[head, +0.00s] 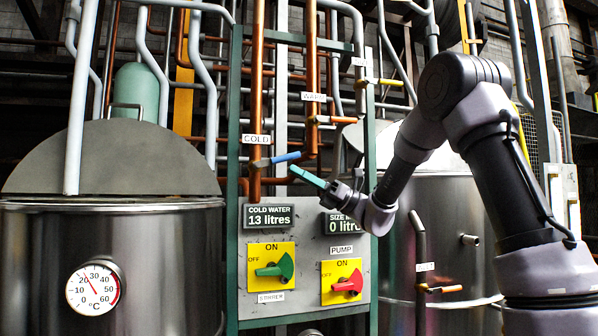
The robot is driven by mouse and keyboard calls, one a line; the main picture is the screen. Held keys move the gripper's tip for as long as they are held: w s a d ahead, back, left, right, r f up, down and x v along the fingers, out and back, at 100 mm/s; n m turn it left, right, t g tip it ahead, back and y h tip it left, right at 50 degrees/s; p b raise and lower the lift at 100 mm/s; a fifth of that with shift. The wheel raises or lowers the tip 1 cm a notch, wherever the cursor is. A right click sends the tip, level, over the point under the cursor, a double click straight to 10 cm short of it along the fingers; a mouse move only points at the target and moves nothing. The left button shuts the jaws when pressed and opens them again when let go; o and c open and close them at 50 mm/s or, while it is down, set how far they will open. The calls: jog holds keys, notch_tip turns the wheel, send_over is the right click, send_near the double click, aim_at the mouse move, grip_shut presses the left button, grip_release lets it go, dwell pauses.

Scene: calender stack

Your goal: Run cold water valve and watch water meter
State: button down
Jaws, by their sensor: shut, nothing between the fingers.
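The cold water valve has a blue lever (284,157) on a vertical copper pipe, just below a white COLD label (256,139). The lever points right and slightly up, across the pipe. The cold water meter (268,216) is a dark display on the panel that reads 13 litres. My gripper (293,169) reaches in from the right with its teal fingers shut and empty. Its tips are just below the blue lever; whether they touch it I cannot tell.
A second display (343,224), partly hidden by my wrist, reads 0 litres. Below are a green switch (274,269) and a red switch (347,284) on yellow plates. A steel tank (150,250) with a dial thermometer (95,287) stands left. Several pipes and other levers surround the panel.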

aim_at(297, 157)
jog(key=shift+a+r, duration=0.1)
jog(key=shift+r, duration=0.35)
notch_tip(297, 157, up, 3)
jog(key=h, duration=0.3)
jog(key=shift+a+r+n, duration=0.1)
jog(key=shift+n, duration=0.3)
jog(key=shift+a+r, duration=0.15)
jog(key=shift+r, duration=0.35)
